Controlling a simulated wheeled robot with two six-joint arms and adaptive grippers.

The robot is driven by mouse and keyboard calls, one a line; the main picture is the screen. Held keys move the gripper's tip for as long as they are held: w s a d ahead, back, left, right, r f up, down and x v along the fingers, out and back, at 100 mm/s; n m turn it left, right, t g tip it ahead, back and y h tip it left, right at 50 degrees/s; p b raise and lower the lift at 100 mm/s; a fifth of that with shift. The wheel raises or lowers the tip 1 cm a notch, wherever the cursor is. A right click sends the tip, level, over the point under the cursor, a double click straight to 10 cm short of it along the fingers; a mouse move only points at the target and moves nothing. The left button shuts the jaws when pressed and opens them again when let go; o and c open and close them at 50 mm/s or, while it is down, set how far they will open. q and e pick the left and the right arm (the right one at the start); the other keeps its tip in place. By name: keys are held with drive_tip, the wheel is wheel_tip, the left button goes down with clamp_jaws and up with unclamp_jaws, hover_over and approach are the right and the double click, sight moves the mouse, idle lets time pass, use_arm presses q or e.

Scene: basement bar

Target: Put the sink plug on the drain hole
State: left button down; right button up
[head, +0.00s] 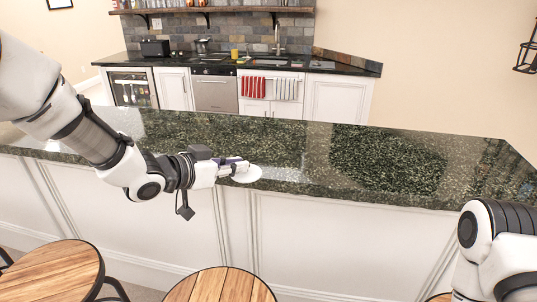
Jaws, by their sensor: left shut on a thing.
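My left gripper (232,166) is over the near edge of the dark green stone counter. It is shut on a pale, round, flat disc (248,174), which looks like the sink plug. The disc sticks out past the fingertips to the right. I cannot tell whether it touches the counter. A tap (277,40) stands at the back counter behind, where the sink seems to be. The drain hole does not show. My right arm is at the lower right, and its gripper is out of view.
The island counter (390,160) lies between me and the back counter (345,66), and its top is bare. Wooden stools (220,288) stand in front of it. Red and striped towels (253,87) hang at the back cabinets.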

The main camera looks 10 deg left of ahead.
use_arm(q)
drive_tip(key=shift+a+r, duration=0.25)
drive_tip(key=shift+r, duration=0.15)
drive_tip(key=w+p, duration=0.2)
drive_tip(key=w, duration=0.3)
drive_tip(key=w+f+p, duration=0.1)
drive_tip(key=w, duration=0.4)
drive_tip(key=w+p, duration=0.2)
drive_tip(key=w, duration=0.3)
drive_tip(key=shift+w+a+f+p, duration=0.25)
drive_tip(key=shift+w+a+p, duration=0.1)
drive_tip(key=shift+w+f, duration=0.25)
drive_tip(key=shift+f, duration=0.05)
wheel_tip(320, 180, down, 2)
drive_tip(key=shift+s+f+p, duration=0.1)
drive_tip(key=shift+f+p, duration=0.15)
drive_tip(key=shift+p, duration=0.35)
drive_tip(key=shift+f, duration=0.35)
drive_tip(key=c, duration=1.1)
unclamp_jaws()
